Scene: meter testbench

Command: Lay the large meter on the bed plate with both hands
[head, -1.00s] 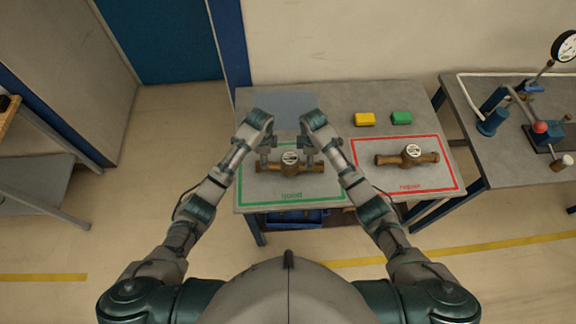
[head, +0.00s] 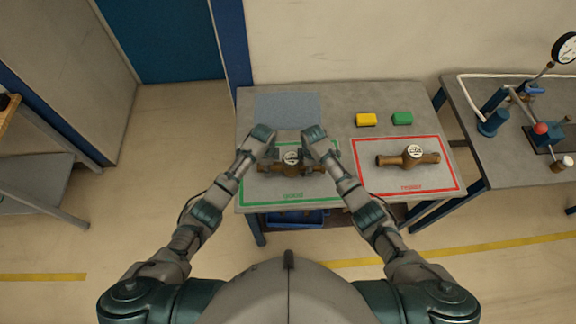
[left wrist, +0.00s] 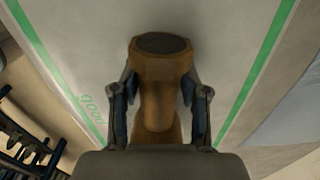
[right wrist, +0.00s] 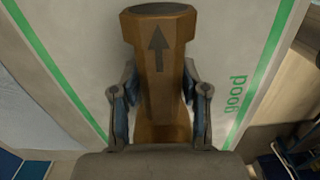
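A brass meter (head: 291,157) with a white dial lies inside the green "good" frame on the table. My left gripper (head: 270,162) is at its left end and my right gripper (head: 311,162) at its right end. In the left wrist view the open fingers stand on either side of the meter's pipe end (left wrist: 160,75), with narrow gaps. In the right wrist view the open fingers straddle the other end (right wrist: 158,60), which bears an arrow. A flat grey-blue plate (head: 288,106) lies bare behind the green frame; I cannot tell whether it is the bed plate.
A second brass meter (head: 411,157) lies in the red "repair" frame to the right. A bench with a gauge and piping (head: 490,125) stands at the far right. A blue bin (head: 297,218) is under the table.

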